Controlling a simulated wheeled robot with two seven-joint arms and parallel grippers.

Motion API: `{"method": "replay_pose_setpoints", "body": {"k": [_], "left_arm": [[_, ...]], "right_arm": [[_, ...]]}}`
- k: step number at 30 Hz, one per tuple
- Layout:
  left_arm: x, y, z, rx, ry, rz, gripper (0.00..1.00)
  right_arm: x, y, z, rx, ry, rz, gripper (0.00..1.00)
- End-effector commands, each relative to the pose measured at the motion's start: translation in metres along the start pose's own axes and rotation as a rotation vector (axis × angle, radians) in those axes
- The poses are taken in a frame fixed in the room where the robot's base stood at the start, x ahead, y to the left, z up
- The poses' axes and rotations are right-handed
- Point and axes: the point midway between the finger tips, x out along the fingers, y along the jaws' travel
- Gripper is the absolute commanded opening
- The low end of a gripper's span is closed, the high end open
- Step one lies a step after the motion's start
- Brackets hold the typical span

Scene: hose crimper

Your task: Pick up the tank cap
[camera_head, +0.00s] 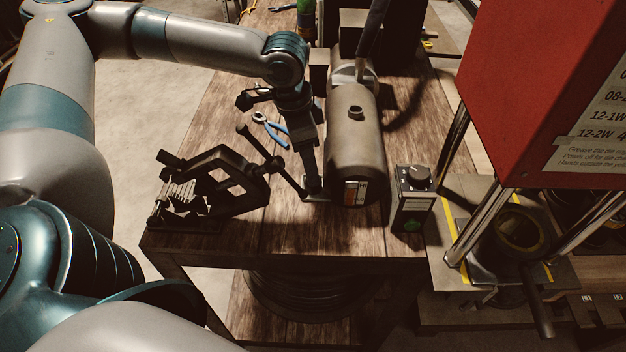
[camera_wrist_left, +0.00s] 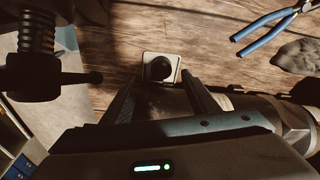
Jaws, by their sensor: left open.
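In the left wrist view, a dark round knob on a pale square plate, likely the tank cap (camera_wrist_left: 160,68), rests on the wooden table. It lies between and just beyond the two fingertips of my left gripper (camera_wrist_left: 160,88), which is open. In the head view, my left gripper (camera_head: 314,188) points down to the table beside the tank. Only a pale edge of the plate (camera_head: 317,198) shows there; the gripper hides the rest. The dark cylindrical tank (camera_head: 352,150) lies just right of the gripper, with an open round port (camera_head: 355,112) on top. My right gripper is not in view.
A black vise (camera_head: 210,185) stands left of the gripper, its handle close to it. Blue-handled pliers (camera_head: 272,128) lie behind. A control box (camera_head: 412,200) stands right of the tank, and a red press (camera_head: 545,90) farther right. Bare table (camera_head: 290,235) shows in front.

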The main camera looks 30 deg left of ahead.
Motion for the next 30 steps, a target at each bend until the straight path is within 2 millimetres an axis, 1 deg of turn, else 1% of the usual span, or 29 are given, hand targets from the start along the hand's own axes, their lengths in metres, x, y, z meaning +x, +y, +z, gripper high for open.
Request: {"method": "replay_pose_setpoints", "body": {"k": [8, 14, 21, 24, 30], "left_arm": [[0.002, 0.0, 0.0, -0.001, -0.001, 0.001, 0.54], [0.018, -0.002, -0.001, 0.0, -0.003, 0.001, 0.54], [0.046, -0.002, -0.001, 0.0, -0.002, 0.001, 0.54], [0.051, -0.002, -0.001, 0.0, -0.001, 0.001, 0.54], [0.052, -0.003, -0.001, 0.0, 0.0, 0.0, 0.54]], "right_arm": [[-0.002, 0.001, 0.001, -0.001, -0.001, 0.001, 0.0], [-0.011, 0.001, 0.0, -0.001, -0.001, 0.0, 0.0], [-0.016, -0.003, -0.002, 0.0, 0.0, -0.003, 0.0], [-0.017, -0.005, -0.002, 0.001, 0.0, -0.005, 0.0], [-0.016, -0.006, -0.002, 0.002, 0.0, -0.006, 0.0]]}}
